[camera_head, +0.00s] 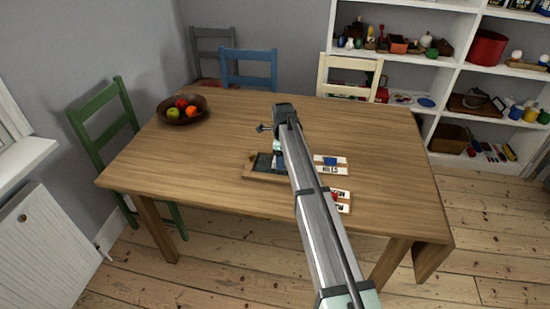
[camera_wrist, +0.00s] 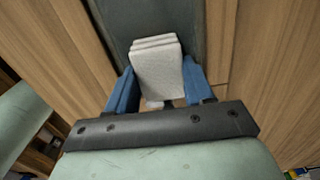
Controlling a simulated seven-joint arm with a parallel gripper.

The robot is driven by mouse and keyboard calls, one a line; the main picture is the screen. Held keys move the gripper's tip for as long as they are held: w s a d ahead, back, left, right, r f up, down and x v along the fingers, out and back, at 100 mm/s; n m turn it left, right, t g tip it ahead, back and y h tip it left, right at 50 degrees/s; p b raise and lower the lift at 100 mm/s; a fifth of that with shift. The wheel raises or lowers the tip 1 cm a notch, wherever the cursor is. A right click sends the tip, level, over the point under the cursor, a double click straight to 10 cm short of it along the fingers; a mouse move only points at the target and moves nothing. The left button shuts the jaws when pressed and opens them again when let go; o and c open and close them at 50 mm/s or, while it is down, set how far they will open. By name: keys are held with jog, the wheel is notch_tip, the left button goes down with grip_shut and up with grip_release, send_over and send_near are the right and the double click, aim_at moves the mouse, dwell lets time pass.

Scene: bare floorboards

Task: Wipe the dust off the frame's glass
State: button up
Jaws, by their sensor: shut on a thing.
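The frame (camera_head: 268,177) lies on the wooden table, partly hidden behind my arm in the head view. Its wooden rim shows around dark glass (camera_head: 262,162). In the wrist view, a dark grey-green surface (camera_wrist: 112,22), seemingly the glass, runs under my gripper (camera_wrist: 157,68). The gripper's blue fingers are shut on a white folded cloth or pad (camera_wrist: 157,72), which shows between them. The gripper is over the frame; whether the pad touches the glass I cannot tell. Dust is not clearly visible.
Right of the frame lie a white card with a blue item (camera_head: 330,161) and a card with a red item (camera_head: 340,206). A fruit bowl (camera_head: 172,115) stands at the table's left. Chairs stand around it. The table's (camera_head: 390,150) right side is clear.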

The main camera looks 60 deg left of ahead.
jog(key=shift+s+a, duration=2.45)
notch_tip(320, 180, up, 8)
jog(key=shift+w+d+r, duration=0.1)
jog(key=shift+d, duration=0.05)
